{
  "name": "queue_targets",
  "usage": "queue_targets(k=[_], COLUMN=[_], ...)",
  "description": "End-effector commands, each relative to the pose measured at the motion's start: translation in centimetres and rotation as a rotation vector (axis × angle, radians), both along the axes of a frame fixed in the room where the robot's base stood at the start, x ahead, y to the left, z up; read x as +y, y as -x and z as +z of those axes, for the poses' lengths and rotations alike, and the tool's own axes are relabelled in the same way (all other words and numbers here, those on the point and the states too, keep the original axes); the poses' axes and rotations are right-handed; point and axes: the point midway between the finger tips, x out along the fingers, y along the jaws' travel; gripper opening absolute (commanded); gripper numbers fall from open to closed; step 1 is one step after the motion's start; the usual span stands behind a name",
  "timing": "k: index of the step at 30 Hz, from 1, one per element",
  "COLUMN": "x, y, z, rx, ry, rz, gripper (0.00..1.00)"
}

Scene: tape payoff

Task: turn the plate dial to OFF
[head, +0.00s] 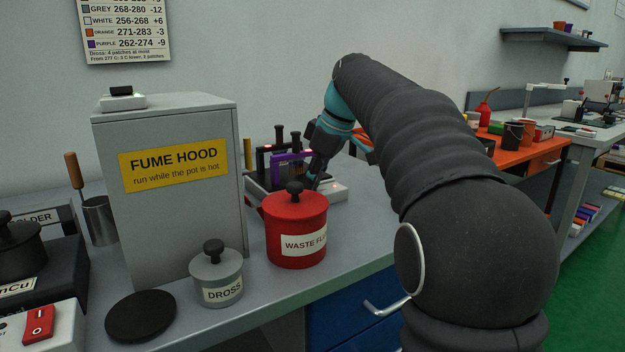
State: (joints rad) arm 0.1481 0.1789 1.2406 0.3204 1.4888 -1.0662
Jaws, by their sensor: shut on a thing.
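My gripper (316,172) reaches down at the front of a pale plate unit (333,193) behind the red waste pot. Its fingers are shut at the place of the plate dial, but the fingertips are partly hidden by the pot's lid. The dial itself and its markings do not show, so I cannot read its setting. A purple-and-black rack with dark upright handles (284,160) stands on the plate.
The red waste pot (293,222) stands close in front of my gripper. The fume hood (180,215), a grey dross pot (216,280), a black disc (141,316) and a red switch (39,323) are to the left. Bench right of the plate is clear under my arm.

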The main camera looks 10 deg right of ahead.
Motion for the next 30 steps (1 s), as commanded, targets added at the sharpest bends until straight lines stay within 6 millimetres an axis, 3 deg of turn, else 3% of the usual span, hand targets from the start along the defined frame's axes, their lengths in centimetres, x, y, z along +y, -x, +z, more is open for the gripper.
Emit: queue_targets(k=[8, 9, 10, 22, 30], x=[0.0, 0.0, 0.0, -0.2, -1.4], y=[0.0, 0.0, 0.0, 0.1, 1.2], z=[0.0, 0.0, 0.0, 0.6, 4.6], rx=[-0.002, -0.002, -0.002, -0.003, -0.005], ry=[0.001, 0.001, 0.001, 0.001, 0.001], rz=[0.0, 0.0, 0.0, -0.001, -0.002], gripper=[0.0, 0.31, 0.36, 0.36, 0.36])
